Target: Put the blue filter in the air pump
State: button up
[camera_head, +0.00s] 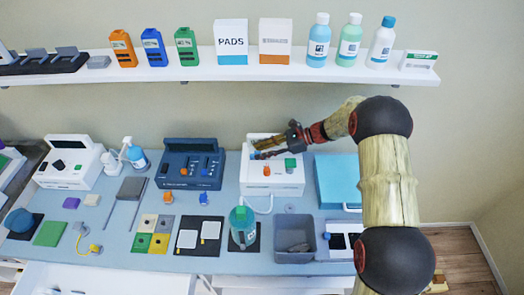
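A white device (272,182), which may be the air pump, stands at the back of the table. It has an orange part (267,169) and a green block (290,164) on it. My gripper (256,151) reaches in from the right over the back left of this device. Its two fingers appear spread apart. A small blue piece (253,154), possibly the blue filter, shows at the fingertips. The fingers partly hide it, and I cannot tell whether they touch it. Another small blue part (204,198) lies in front of the dark blue device.
A dark blue device (191,165) stands left of the white one, and a blue case (338,180) to its right. A shelf (200,72) with bottles and boxes runs above.

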dwell(0.3)
jog(key=v, duration=1.2)
